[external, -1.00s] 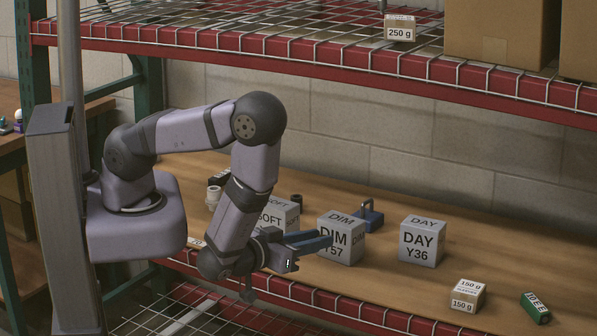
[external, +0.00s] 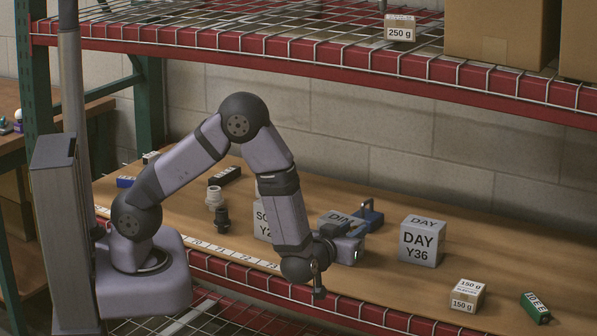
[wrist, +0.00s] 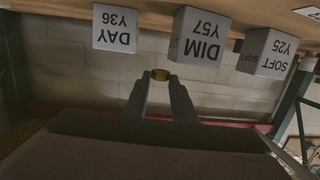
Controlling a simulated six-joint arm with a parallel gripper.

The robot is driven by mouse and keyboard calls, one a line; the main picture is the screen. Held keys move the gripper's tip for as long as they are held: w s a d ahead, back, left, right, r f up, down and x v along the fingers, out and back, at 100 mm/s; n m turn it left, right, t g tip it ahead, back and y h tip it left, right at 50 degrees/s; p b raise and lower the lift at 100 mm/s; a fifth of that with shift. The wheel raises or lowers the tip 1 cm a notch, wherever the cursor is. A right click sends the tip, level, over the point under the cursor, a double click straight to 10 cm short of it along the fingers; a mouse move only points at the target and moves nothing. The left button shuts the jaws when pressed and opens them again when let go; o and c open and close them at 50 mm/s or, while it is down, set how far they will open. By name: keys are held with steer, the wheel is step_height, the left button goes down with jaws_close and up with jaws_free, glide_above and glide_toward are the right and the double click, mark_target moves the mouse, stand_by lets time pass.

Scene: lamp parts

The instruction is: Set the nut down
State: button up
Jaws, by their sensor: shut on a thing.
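The nut (wrist: 160,74) is a small brass-yellow ring. In the wrist view it sits between the tips of my gripper (wrist: 160,82), which is shut on it. In the external view my gripper (external: 346,222) is low over the table, in front of the grey DIM block (external: 337,217) and left of the DAY block. The nut cannot be made out in the external view. The wrist view is upside down, with the table along the top edge.
The DAY block (external: 422,242) stands to the right and the SOFT block (external: 263,222) to the left. Dark (external: 221,218) and white (external: 214,197) fittings stand further left. Bare table lies between DAY and the 150 g box (external: 467,295).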

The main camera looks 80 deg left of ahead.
mark_target(368, 284)
steer(key=shift+m+t+h, duration=0.4)
steer(key=w, duration=0.1)
steer(key=w+d, duration=0.1)
steer(key=w+d+f, duration=0.1)
steer(key=w, duration=0.1)
steer(key=shift+d, duration=0.15)
steer(key=shift+f, duration=0.15)
steer(key=shift+f, duration=4.7)
steer(key=shift+f, duration=0.3)
steer(key=o, duration=1)
steer(key=shift+r, duration=0.1)
